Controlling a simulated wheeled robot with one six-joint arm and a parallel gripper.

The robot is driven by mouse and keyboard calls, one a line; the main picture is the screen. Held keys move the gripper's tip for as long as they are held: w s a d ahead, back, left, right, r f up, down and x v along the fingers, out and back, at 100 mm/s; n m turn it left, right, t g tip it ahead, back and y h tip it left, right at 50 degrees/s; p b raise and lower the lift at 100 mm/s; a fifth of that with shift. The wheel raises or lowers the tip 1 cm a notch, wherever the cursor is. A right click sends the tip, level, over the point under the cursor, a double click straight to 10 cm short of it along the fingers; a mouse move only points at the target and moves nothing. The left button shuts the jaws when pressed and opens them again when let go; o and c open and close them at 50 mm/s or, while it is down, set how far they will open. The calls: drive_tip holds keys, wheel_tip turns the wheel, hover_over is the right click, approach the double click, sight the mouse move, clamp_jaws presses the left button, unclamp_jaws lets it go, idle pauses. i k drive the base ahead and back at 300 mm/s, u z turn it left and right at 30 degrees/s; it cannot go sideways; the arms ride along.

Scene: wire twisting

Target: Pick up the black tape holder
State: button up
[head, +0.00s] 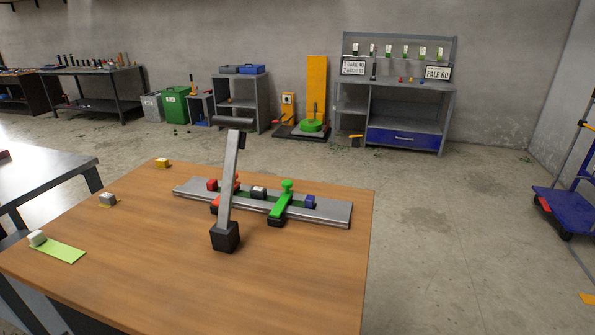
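A small black piece with a pale end (258,192) sits on a long grey metal rail (333,214) on the wooden table. It is the only small dark part there that looks like the black tape holder, but it is too small to be sure. It lies between a red clamp (214,203) and a green clamp (281,203). A leaning grey bar with a black block (225,237) at its foot and a dark cylinder on top stands in front of the rail. I cannot tell if it is part of my arm. No gripper fingers show.
A red block (212,184) and a blue block (309,201) sit on the rail. The front and right of the wooden tabletop (290,280) are clear.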

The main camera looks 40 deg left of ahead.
sight(255, 192)
drive_tip(key=i, duration=3.45)
drive_tip(key=u, duration=4.3)
drive_tip(key=i, duration=0.5)
